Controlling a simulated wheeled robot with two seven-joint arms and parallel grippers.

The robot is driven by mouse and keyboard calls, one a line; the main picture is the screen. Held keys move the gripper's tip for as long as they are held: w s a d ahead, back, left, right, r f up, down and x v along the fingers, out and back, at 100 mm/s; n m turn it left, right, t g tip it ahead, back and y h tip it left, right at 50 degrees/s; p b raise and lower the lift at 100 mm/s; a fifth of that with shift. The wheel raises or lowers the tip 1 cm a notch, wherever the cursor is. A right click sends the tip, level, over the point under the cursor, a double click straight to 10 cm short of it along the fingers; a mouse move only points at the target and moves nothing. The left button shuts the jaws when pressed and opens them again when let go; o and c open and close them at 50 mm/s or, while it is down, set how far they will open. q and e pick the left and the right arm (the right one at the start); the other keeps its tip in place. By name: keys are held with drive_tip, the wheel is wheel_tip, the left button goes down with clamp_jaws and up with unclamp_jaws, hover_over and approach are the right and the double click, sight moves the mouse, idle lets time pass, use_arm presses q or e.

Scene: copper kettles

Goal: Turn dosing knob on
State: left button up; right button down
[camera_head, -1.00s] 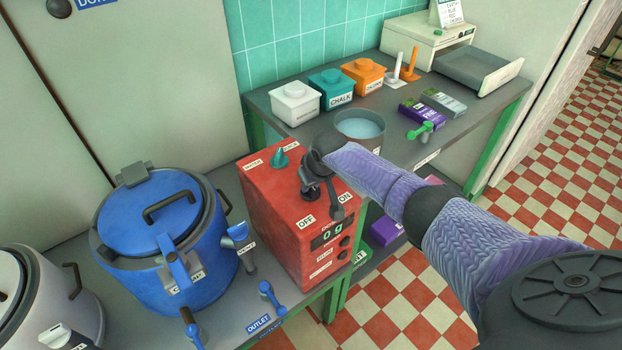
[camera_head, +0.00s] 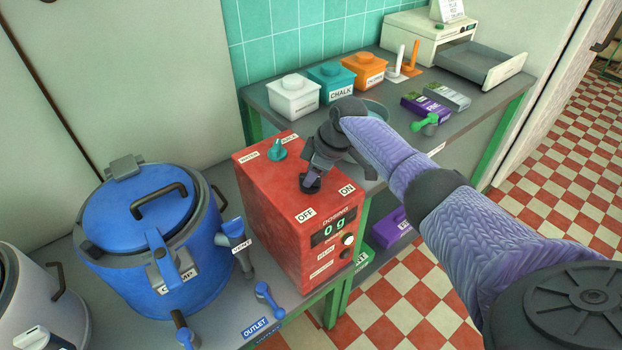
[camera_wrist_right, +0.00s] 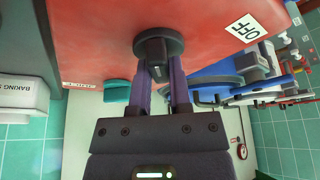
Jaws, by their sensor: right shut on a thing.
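The red dosing box (camera_head: 290,205) stands at the end of the grey bench. The black dosing knob (camera_head: 311,183) is on its sloping top, above the OFF label (camera_head: 305,215) and left of the ON label (camera_head: 347,190). My right gripper (camera_head: 314,174) is shut on the knob. In the right wrist view both fingers (camera_wrist_right: 162,78) sit on either side of the knob's grip (camera_wrist_right: 157,50), with OFF to the right. The display (camera_head: 333,229) reads "0 g", and a round button below it looks lit. My left gripper is not in view.
A teal selector knob (camera_head: 278,150) sits on the box behind the dosing knob. A blue kettle (camera_head: 150,240) stands to the left.

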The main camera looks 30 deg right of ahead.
drive_tip(key=shift+f+n+b, duration=0.1)
drive_tip(key=shift+n+b, duration=0.25)
drive_tip(key=shift+n, duration=0.15)
drive_tip(key=c, duration=0.6)
unclamp_jaws()
drive_tip(key=shift+o, duration=0.2)
drive_tip(key=p+v, duration=0.3)
drive_tip(key=v, duration=0.7)
drive_tip(key=shift+w, duration=0.15)
